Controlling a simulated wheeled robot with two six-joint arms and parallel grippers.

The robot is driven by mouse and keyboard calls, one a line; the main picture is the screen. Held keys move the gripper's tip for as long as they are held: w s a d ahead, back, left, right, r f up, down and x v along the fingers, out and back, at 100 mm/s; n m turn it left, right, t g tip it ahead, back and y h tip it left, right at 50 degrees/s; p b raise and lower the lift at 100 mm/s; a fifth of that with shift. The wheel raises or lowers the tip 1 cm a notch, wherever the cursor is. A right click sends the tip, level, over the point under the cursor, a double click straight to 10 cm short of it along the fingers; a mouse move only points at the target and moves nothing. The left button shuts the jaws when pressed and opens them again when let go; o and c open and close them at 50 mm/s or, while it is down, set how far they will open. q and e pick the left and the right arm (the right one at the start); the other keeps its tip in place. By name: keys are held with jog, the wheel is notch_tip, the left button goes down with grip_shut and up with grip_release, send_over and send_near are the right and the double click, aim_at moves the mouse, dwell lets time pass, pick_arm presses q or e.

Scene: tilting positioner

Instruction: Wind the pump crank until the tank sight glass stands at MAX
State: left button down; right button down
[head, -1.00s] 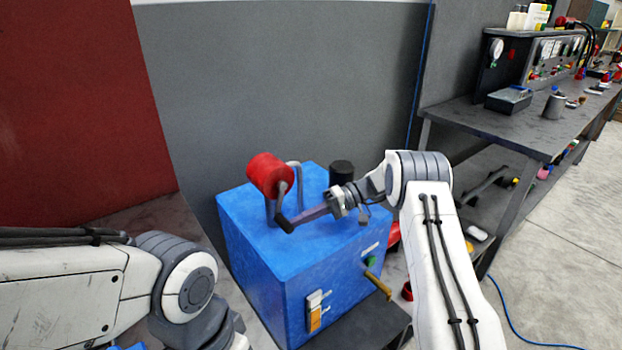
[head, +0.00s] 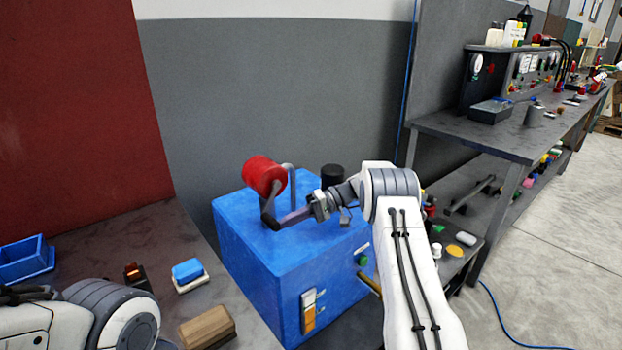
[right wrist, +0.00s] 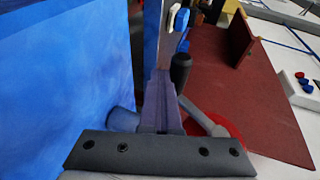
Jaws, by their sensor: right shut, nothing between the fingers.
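The blue tank (head: 262,266) carries a red pump drum (head: 264,174) on top. Its grey crank arm hangs down to a black handle (head: 270,221). The sight glass (head: 309,311) on the tank front is orange in its lower part and pale above; its small marks are unreadable. My right gripper (head: 284,221) is at the handle, its fingers shut with nothing between them. In the right wrist view the shut fingers (right wrist: 163,92) lie just beside the black handle (right wrist: 180,69); contact is unclear. My left arm shows at lower left, its gripper out of frame.
A green button (head: 363,260) and a brass-coloured lever (head: 369,284) are on the tank's right side. A black cap (head: 332,175) stands on top. A wooden block (head: 207,327), a blue-and-white block (head: 188,274) and a blue bin (head: 25,260) sit at left.

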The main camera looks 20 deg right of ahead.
aim_at(271, 223)
jog(key=shift+s+a+r+b, duration=0.15)
jog(key=shift+a, duration=0.35)
jog(key=shift+s+a+r+b, duration=0.1)
jog(key=shift+a+r+b, duration=0.05)
jog(key=shift+a, duration=0.35)
jog(key=shift+s+a+r, duration=0.15)
jog(key=shift+a+r, duration=0.1)
jog(key=shift+a, duration=0.2)
jog(key=shift+s+a+r, duration=0.1)
jog(key=shift+a+r, duration=0.15)
jog(key=shift+a, duration=0.2)
jog(key=shift+d, duration=0.1)
